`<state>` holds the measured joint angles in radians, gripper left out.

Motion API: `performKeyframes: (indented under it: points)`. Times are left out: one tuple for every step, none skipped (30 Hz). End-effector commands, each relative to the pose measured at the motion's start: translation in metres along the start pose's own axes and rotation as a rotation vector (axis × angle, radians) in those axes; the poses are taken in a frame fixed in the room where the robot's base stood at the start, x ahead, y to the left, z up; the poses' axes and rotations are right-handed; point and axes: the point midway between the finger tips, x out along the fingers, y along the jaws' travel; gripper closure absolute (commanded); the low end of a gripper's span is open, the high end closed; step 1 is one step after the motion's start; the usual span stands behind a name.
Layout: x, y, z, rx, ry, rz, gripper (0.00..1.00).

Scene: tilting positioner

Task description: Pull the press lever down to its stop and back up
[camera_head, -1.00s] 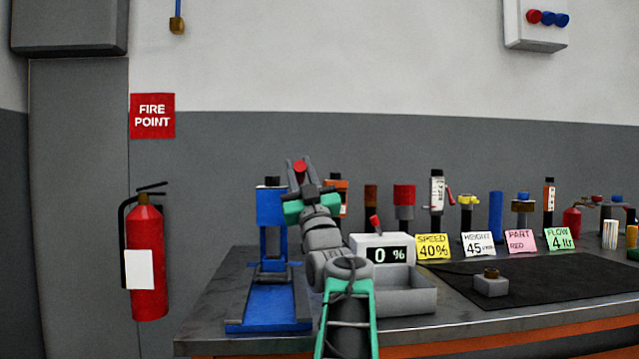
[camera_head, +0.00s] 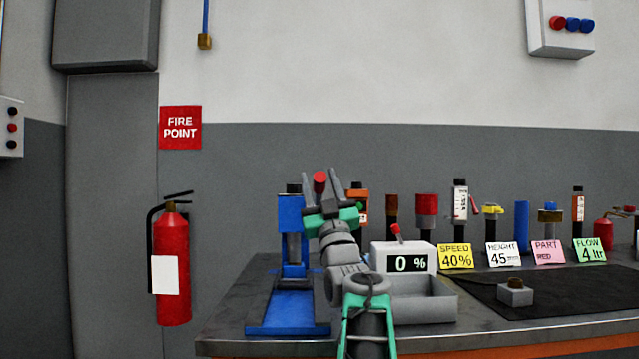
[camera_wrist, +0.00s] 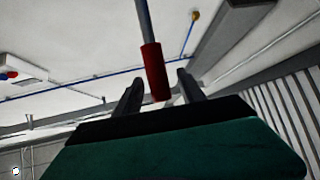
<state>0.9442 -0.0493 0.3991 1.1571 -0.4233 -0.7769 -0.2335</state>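The blue press (camera_head: 291,212) stands at the left end of the bench, partly hidden behind my arm. Its lever shows in the wrist view as a grey rod (camera_wrist: 144,20) with a red grip (camera_wrist: 153,72). The red grip also shows in the head view (camera_head: 320,182). My gripper (camera_head: 321,176) is raised beside the press head with its fingers pointing up. In the wrist view my gripper (camera_wrist: 159,82) is open, with one dark finger on each side of the red grip. Gaps show on both sides; contact is not visible.
A grey box with a 0 % display (camera_head: 403,258) and small red-tipped lever stands right of my arm, behind a grey tray (camera_head: 428,300). Several note cards and bottles line the bench's back. A fire extinguisher (camera_head: 172,265) is on the left.

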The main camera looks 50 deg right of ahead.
Motion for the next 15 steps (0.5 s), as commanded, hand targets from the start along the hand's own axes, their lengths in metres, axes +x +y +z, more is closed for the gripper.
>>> performKeyframes:
  points:
    - [0.0, 0.0, -0.001, -0.001, 0.0, 0.0, 0.53]
    - [0.0, 0.0, -0.001, -0.001, 0.001, 0.0, 0.53]
    - [0.001, 0.0, -0.001, -0.001, 0.001, 0.0, 0.53]
    - [0.001, 0.0, -0.001, -0.001, 0.001, 0.0, 0.53]
    - [0.0, 0.0, -0.001, -0.001, 0.001, 0.0, 0.53]
    - [-0.002, 0.0, -0.001, -0.001, 0.001, 0.0, 0.53]
    - [-0.004, 0.0, -0.001, -0.001, 0.001, 0.0, 0.53]
    - [-0.008, 0.0, -0.001, 0.0, 0.001, 0.0, 0.53]
    - [-0.014, 0.0, -0.002, 0.0, 0.001, 0.0, 0.53]
    - [-0.02, 0.0, -0.001, 0.0, 0.0, 0.0, 0.53]
    - [-0.026, 0.0, -0.002, 0.0, 0.001, 0.0, 0.53]
    - [-0.035, 0.0, -0.002, -0.001, 0.0, 0.001, 0.53]
    - [-0.042, 0.0, -0.001, 0.0, -0.001, 0.001, 0.53]
    - [-0.048, 0.0, -0.001, 0.0, 0.0, 0.001, 0.53]
    - [-0.056, 0.0, -0.002, 0.001, 0.0, 0.001, 0.53]
